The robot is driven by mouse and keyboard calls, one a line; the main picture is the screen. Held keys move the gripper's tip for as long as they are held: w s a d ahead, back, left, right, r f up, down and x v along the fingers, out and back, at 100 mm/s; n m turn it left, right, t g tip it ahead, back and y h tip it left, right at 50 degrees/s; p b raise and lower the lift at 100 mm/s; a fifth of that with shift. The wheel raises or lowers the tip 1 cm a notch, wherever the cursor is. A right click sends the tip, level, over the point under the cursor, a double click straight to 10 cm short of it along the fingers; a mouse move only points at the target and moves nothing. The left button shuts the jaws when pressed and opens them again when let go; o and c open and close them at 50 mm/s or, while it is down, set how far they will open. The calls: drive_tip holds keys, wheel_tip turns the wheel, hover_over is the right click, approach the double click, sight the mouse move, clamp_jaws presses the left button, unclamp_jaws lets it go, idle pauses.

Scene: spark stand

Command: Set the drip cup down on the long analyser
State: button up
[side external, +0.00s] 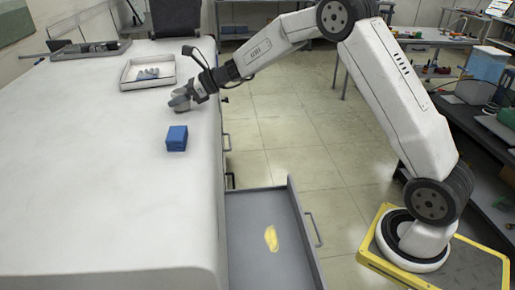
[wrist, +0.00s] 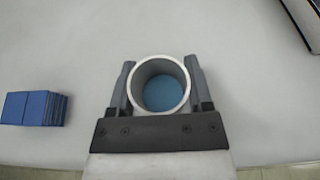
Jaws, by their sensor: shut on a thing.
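The drip cup (wrist: 160,85) is a round grey cup with a pale rim and a blue inside bottom. My gripper (wrist: 160,90) is shut on it, one finger on each side, and the cup looks upright. In the side view the cup (side external: 180,103) is at my gripper's tip (side external: 183,98), over the right edge area of the white bench. I cannot tell whether its base touches the bench. A long, low grey unit (side external: 90,47) at the bench's far left end may be the long analyser; its details are too small to tell.
A blue block (side external: 177,138) lies on the white bench (side external: 90,160) near the cup and shows left of it in the wrist view (wrist: 34,108). A white tray (side external: 147,84) with small grey-blue things stands behind the cup. An open drawer (side external: 260,230) holds a yellow thing. The bench's left is clear.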

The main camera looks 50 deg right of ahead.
sight(205, 123)
drive_tip(key=shift+f, duration=0.4)
drive_tip(key=o, duration=1.3)
drive_tip(key=shift+v, duration=3.9)
drive_tip(key=s+a+f+n+g, duration=0.1)
drive_tip(key=s, duration=0.1)
drive_tip(key=s+a+f+n+g+h, duration=0.1)
drive_tip(key=s+f+n, duration=0.1)
drive_tip(key=s+f+n+g+h, duration=0.1)
drive_tip(key=s+n, duration=0.1)
drive_tip(key=shift+s+a+f, duration=0.15)
drive_tip(key=shift+s+a, duration=0.15)
drive_tip(key=shift+a, duration=0.1)
drive_tip(key=s+f+n+g+h, duration=0.1)
drive_tip(key=s+f+n+h, duration=0.1)
drive_tip(key=s+n, duration=0.5)
drive_tip(key=s+f+n+g+h, duration=0.1)
drive_tip(key=s+f+n+h, duration=0.2)
drive_tip(key=s+n, duration=0.4)
drive_tip(key=s+f+n+g+h, duration=0.2)
drive_tip(key=s+f+n, duration=0.1)
drive_tip(key=s+n, duration=0.5)
drive_tip(key=shift+s+a+f+h, duration=0.3)
drive_tip(key=shift+s, duration=0.2)
